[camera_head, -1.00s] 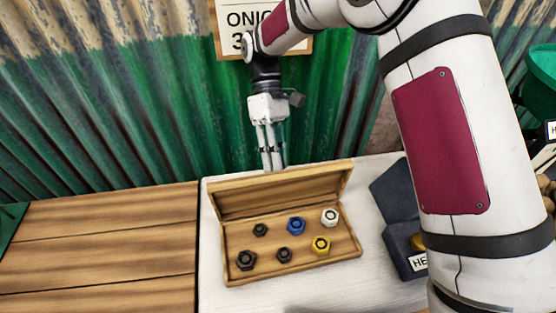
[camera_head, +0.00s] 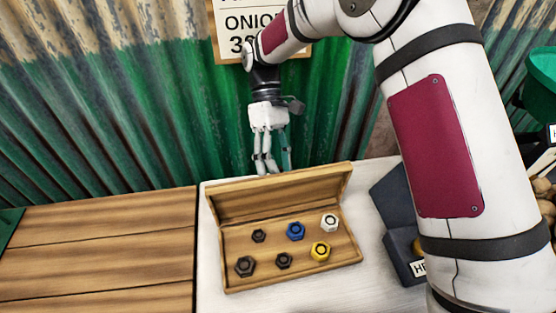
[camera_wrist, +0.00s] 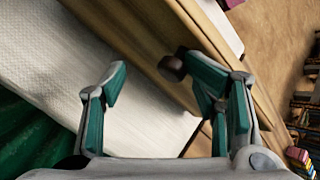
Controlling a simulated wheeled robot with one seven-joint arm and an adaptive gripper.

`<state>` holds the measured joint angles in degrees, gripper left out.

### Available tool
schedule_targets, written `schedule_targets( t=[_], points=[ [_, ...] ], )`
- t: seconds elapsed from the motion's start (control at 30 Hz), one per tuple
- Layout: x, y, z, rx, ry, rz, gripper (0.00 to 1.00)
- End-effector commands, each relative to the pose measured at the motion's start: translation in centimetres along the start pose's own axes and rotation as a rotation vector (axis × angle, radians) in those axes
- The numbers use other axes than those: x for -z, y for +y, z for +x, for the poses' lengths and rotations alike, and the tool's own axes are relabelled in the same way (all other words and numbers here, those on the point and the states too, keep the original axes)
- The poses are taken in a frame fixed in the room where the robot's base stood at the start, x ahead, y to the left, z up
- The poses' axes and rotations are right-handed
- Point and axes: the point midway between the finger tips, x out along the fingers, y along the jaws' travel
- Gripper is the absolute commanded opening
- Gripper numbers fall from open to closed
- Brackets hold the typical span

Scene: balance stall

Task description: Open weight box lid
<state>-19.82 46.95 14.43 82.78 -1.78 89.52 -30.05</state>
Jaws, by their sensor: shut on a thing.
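The wooden weight box (camera_head: 300,279) sits on a white cloth in the head view. Its lid (camera_head: 280,198) stands raised at the back, showing its inner face. Several weights lie inside, including a blue one (camera_head: 295,231), a white one (camera_head: 330,222) and a yellow one (camera_head: 320,251). My gripper (camera_head: 271,169) is just behind the lid's top edge. The knob is by the right finger; a gap shows at the left finger.
A bare wooden tabletop (camera_head: 100,250) lies left of the box. A dark grey unit (camera_head: 400,240) stands on the right, partly hidden by my arm. A green corrugated wall (camera_head: 110,130) with an onion sign (camera_head: 235,35) rises close behind.

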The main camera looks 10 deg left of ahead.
Motion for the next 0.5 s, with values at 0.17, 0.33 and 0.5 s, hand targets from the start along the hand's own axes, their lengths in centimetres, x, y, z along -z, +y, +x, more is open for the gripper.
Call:
schedule_targets(
  t=[0.17,0.33,0.5],
  points=[
    [0.33,0.18,0.27,-0.002,0.005,0.001,0.41],
    [0.31,0.18,0.20,-0.003,0.006,0.000,0.41],
    [0.05,-0.05,-0.32,-0.004,0.008,0.000,0.41]
  ],
)
